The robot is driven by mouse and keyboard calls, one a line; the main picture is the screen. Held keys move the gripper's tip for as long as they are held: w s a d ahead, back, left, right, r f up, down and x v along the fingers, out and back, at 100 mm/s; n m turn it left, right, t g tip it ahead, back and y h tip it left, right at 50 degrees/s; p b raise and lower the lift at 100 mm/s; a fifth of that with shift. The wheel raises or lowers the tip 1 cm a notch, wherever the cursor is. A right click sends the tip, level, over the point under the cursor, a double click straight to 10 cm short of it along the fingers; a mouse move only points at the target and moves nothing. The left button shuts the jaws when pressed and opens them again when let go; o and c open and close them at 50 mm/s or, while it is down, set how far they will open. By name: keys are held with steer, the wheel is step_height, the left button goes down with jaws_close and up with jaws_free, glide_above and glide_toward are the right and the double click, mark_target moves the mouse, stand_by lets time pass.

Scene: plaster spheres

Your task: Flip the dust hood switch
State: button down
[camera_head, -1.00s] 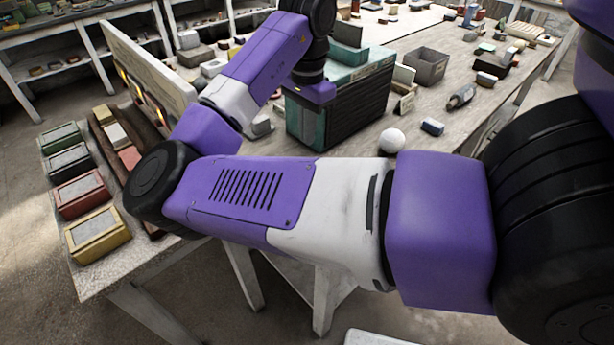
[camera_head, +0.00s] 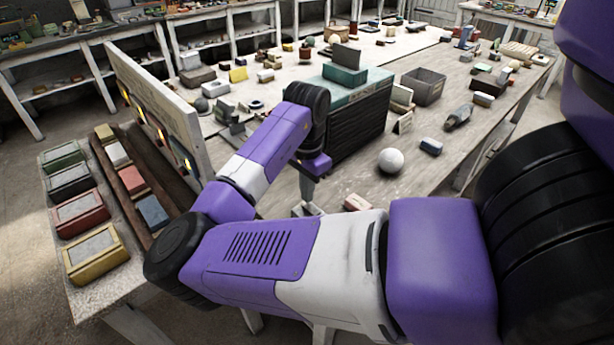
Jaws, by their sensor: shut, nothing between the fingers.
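I cannot pick out for certain which thing is the dust hood switch. An upright pale panel (camera_head: 158,100) stands on the left of the bench, with small yellow and dark fittings (camera_head: 160,134) on its left face, seen edge-on. A box with a teal top and dark ribbed sides (camera_head: 358,122) stands mid-bench. My gripper (camera_head: 307,188) points down just left of this box's front corner, to the right of the panel. It appears shut and empty; it is small in view, and my forearm hides part of the bench below it.
Several lidded boxes, including a yellow one (camera_head: 92,253), line the left edge beside a brown tray (camera_head: 118,187) of blocks. A grey bin (camera_head: 423,86) stands farther back.

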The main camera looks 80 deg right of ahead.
steer(key=shift+f, duration=0.95)
steer(key=shift+f, duration=0.15)
steer(key=shift+s, duration=0.1)
steer(key=shift+s+a+r+p, duration=0.35)
steer(key=shift+s+p, duration=0.15)
steer(key=shift+p, duration=0.15)
steer(key=shift+w+r+p, duration=0.1)
steer(key=shift+r+p, duration=0.5)
step_height(320, 180, up, 12)
steer(key=w+d+p, duration=0.1)
steer(key=w, duration=0.1)
steer(key=shift+d+r, duration=0.2)
steer(key=shift+r, duration=0.05)
steer(key=shift+d, duration=0.1)
